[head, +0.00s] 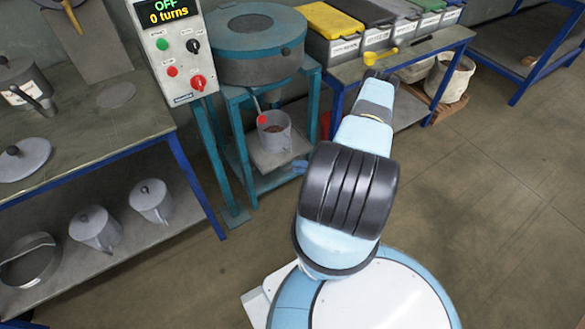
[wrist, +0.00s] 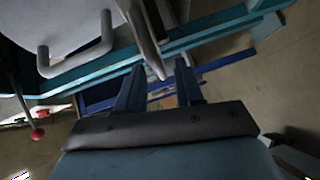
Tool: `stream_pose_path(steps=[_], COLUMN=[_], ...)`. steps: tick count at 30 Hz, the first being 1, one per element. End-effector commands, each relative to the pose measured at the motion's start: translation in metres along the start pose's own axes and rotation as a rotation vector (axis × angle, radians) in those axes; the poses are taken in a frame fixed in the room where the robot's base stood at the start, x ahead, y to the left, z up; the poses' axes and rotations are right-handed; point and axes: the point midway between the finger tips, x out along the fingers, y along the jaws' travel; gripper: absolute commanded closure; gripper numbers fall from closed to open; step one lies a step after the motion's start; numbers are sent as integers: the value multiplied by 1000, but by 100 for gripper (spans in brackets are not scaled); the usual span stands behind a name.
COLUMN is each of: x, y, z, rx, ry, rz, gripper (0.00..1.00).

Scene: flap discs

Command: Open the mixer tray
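The mixer (head: 248,45), a round grey drum with a teal rim, stands on a teal frame in the head view. A lever with a red ball knob (head: 262,120) hangs below it, beside a grey pot (head: 276,137) on the lower shelf. I cannot make out a separate tray. In the wrist view my gripper (wrist: 159,74) has its two blue fingers apart. A thin grey edge shows beyond them; contact cannot be told. A grey body with a U-shaped handle (wrist: 82,60) is at upper left, and the red knob (wrist: 37,133) is at lower left. My arm hides most of the gripper in the head view.
A control panel (head: 170,45) reads OFF, 0 turns. A left bench (head: 90,125) holds pots and lids. Several lidded bins (head: 333,22) and a yellow scoop (head: 380,56) stand on a back bench. Open floor (head: 500,200) lies to the right.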

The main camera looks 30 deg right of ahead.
Motion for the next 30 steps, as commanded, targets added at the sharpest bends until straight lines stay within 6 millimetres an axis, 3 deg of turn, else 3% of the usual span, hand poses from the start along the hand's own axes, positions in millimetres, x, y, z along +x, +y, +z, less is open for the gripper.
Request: stream_pose_path(steps=[7,18,30], x=[22,26,26], y=[0,0,0], z=[0,0,0], rx=[-1,-1,-1], ry=[0,1,1], rz=[-2,-1,-2], gripper=[64,65,100])
